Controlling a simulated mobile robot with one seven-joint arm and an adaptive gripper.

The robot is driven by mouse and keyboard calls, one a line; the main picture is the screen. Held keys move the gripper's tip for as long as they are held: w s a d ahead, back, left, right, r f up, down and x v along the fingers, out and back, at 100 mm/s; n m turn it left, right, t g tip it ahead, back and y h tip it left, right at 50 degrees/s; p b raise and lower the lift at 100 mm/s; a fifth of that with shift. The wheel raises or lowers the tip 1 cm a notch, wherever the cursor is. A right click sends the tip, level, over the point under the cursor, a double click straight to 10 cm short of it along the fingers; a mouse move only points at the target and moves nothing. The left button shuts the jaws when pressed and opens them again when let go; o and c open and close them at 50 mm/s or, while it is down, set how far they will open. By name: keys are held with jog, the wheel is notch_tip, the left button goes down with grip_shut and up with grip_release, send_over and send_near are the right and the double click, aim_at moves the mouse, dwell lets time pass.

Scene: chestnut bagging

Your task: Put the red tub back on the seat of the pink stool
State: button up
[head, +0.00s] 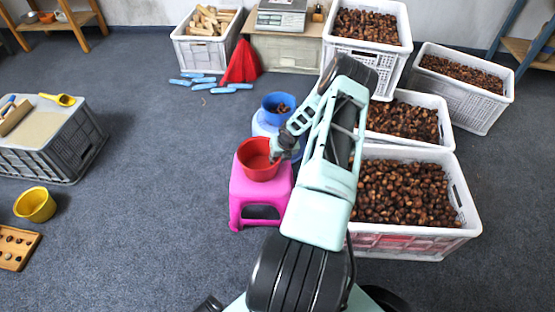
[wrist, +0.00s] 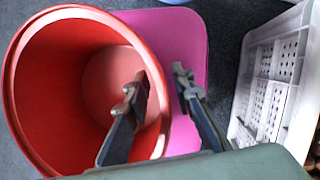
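The red tub (head: 255,169) is over the seat of the pink stool (head: 247,193), upright and seemingly resting on it; its base contact is hidden. In the wrist view the red tub (wrist: 62,95) is empty inside, and the pink seat (wrist: 185,35) shows beyond its rim. My gripper (head: 276,157) is at the tub's right side. In the wrist view my gripper (wrist: 163,88) has one finger inside the tub and one outside, with the tub wall between them. The fingers stand apart, with a gap beside the wall.
A blue tub (head: 278,105) stands on a light-blue stool (head: 262,127) just behind. White crates of chestnuts (head: 408,240) stand close on the right. A yellow tub (head: 35,205) and a grey crate (head: 75,150) are at the left. The floor left of the pink stool is clear.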

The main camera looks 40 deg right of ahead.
jog(key=p+v, duration=0.4)
jog(key=v, duration=0.8)
dwell(0.4)
